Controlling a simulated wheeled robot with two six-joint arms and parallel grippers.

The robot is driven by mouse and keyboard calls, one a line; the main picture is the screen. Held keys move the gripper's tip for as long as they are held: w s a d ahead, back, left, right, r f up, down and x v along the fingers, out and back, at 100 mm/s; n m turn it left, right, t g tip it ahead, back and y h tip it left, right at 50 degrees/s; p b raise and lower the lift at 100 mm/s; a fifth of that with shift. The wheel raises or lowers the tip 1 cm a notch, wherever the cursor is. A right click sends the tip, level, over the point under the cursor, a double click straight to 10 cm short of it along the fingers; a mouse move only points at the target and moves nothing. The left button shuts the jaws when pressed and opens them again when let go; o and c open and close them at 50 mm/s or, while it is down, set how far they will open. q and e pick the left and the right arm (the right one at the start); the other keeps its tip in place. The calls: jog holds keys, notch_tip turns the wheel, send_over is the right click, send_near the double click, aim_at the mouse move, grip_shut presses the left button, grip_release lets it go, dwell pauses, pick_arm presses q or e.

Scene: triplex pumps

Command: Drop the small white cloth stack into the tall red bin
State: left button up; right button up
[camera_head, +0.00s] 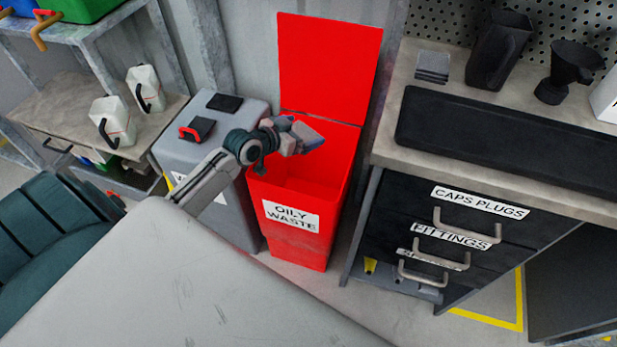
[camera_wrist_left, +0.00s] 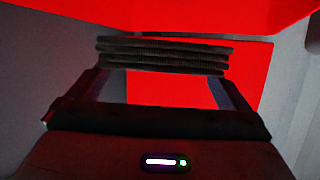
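The tall red bin (camera_head: 294,240), labelled "OILY WASTE", stands upright with its lid (camera_head: 328,65) raised at the back. My left gripper (camera_head: 307,136) is over the bin's open mouth. In the left wrist view, a stack of several thin folded layers, the cloth stack (camera_wrist_left: 163,55), spans the gap between the two fingers of this gripper and touches both. It looks dark in the shade there. Red bin walls (camera_wrist_left: 170,90) show behind and around it. In the head view the stack is hard to tell from the fingers. My right gripper is not in view.
A grey lidded bin (camera_head: 225,215) stands close at the left of the red bin. A drawer cabinet (camera_head: 450,235) with a black tray (camera_head: 500,140) on top is at the right. A small grey ridged stack (camera_head: 433,66) lies on its counter. White jugs (camera_head: 112,122) stand on the left shelf.

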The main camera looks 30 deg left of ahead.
pick_arm(q)
jog(key=shift+s, duration=0.1)
jog(key=p+v, duration=0.3)
jog(key=v, duration=0.7)
jog(key=shift+s+p, duration=0.3)
jog(key=shift+p, duration=0.05)
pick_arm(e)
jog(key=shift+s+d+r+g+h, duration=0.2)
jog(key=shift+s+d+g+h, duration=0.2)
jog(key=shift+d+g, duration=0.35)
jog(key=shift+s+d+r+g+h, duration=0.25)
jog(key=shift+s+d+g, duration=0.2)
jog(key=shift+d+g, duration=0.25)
pick_arm(q)
jog(key=shift+a+r, duration=0.1)
